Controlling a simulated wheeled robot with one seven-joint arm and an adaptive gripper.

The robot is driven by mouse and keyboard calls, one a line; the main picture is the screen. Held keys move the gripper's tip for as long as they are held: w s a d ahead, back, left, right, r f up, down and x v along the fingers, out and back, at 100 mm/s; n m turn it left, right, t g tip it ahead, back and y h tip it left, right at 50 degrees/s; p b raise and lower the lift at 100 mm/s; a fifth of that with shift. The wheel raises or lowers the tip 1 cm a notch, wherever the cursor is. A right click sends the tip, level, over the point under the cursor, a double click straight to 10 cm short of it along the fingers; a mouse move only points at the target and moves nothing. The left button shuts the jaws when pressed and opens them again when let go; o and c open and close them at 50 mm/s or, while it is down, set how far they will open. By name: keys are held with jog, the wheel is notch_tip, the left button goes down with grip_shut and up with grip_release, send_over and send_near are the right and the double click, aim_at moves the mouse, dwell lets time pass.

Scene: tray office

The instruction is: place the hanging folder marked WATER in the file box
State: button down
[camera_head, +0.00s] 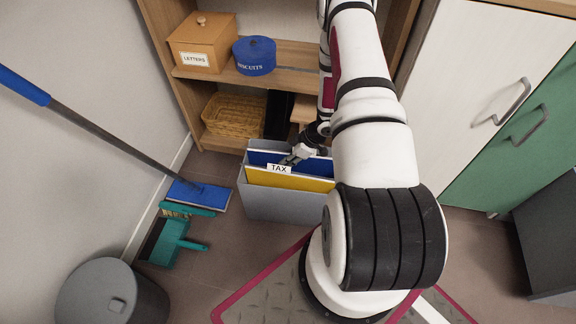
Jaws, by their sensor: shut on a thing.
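The grey file box (283,207) stands on the floor in front of the shelf. A yellow hanging folder (300,182) with a white tab reading TAX is in its front part. A blue hanging folder (262,159) shows behind the yellow one, within the box's opening. No tab reading WATER can be read; the blue folder's marking is hidden. My gripper (293,158) is over the box, at the blue folder's top edge, and is shut on it. My arm covers the right side of the box, and whether the blue folder is fully down cannot be told.
A wooden shelf holds an orange LETTERS box (203,43), a blue BISCUITS tin (254,56) and a wicker basket (232,117). A blue mop (198,194), teal dustpan (172,243) and grey bin (112,294) stand left. White and green cabinets are right.

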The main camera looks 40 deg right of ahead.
jog(key=shift+f+b, duration=0.4)
jog(key=shift+f, duration=0.95)
jog(key=c, duration=1.6)
grip_release()
jog(key=shift+o, duration=0.2)
